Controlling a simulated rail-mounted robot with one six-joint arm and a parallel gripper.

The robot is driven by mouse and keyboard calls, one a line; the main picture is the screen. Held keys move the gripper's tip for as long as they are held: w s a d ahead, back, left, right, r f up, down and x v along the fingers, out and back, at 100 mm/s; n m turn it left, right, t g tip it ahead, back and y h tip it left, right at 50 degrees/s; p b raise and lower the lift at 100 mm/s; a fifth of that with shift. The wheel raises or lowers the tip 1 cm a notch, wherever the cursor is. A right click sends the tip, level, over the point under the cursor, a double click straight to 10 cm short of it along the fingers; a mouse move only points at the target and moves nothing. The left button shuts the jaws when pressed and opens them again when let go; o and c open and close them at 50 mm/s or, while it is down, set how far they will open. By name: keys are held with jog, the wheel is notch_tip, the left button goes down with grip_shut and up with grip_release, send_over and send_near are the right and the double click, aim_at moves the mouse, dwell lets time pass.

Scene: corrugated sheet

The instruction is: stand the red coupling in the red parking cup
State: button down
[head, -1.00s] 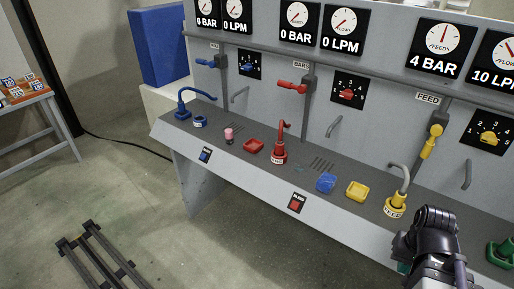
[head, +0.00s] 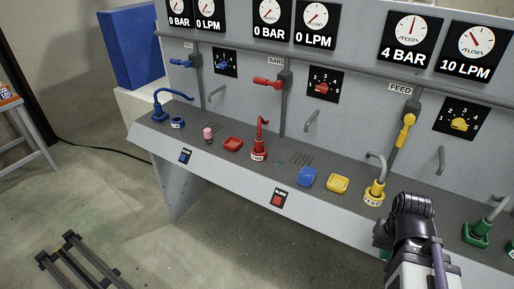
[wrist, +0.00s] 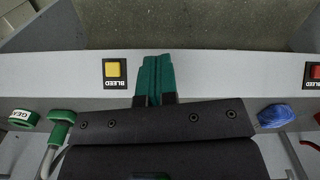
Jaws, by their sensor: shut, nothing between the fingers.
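In the head view a red coupling (head: 262,129) with a bent upper pipe stands upright in a red round base with a white label (head: 258,155) on the bench ledge. A red square dish (head: 233,144) sits just left of it; I cannot tell whether the dish or the labelled base is the parking cup. My gripper (wrist: 153,80) shows in the wrist view, with its teal fingers together and empty over the ledge's front face. In the head view it is mostly hidden by my arm, right of the red coupling and near the yellow one.
A pink cylinder (head: 208,133) stands farther left. A green coupling (head: 480,230) is at right. Valve levers and grey handles project from the panel.

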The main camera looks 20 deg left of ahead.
jog(key=c, duration=1.8)
grip_release()
jog(key=o, duration=1.2)
